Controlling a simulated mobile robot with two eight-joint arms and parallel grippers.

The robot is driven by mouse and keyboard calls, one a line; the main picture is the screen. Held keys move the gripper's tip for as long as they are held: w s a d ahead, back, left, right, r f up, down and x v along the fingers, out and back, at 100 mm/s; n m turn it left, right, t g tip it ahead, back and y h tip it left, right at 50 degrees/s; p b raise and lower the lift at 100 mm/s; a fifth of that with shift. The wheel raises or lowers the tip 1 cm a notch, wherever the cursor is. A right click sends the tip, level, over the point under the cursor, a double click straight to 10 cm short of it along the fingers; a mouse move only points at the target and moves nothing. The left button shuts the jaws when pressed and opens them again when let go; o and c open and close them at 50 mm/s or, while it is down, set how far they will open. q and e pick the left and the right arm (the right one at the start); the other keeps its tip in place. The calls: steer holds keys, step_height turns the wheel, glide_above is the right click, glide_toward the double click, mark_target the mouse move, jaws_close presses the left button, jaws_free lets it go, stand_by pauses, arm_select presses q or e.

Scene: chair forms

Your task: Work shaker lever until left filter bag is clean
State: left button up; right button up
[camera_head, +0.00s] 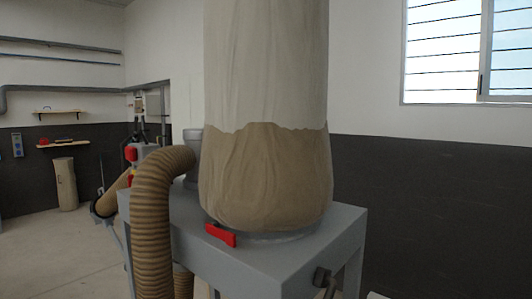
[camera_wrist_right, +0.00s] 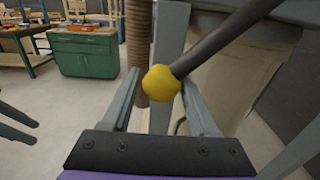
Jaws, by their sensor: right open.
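A large filter bag (camera_head: 265,95) stands upright on a grey metal housing (camera_head: 245,270) in the head view. Its upper part is pale and its lower part is brown, with a ragged line between them. No second bag shows beside it. In the right wrist view, the shaker lever (camera_wrist_right: 220,42) is a dark rod ending in a yellow knob (camera_wrist_right: 162,83). My right gripper (camera_wrist_right: 160,78) is open, with a grey finger on each side of the knob. I cannot tell whether either finger touches it. My left gripper is not in view.
A ribbed brown hose (camera_head: 152,215) bends down at the housing's left. A red handle (camera_head: 220,235) sits at the bag's base. A dark bracket (camera_head: 321,277) juts from the housing's front right. A green cabinet (camera_wrist_right: 84,52) stands farther off. The floor at left is open.

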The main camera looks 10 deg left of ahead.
steer(key=w+d+f, duration=0.1)
steer(key=w+f+b, duration=0.1)
steer(key=w+d+f+b, duration=0.1)
steer(key=w, duration=0.1)
steer(key=shift+d, duration=0.3)
steer(key=shift+b, duration=0.3)
steer(key=w+d, duration=0.1)
steer(key=w+d+f+b, duration=0.1)
steer(key=w, duration=0.1)
steer(key=shift+f, duration=0.2)
stand_by(0.4)
steer(key=o, duration=0.5)
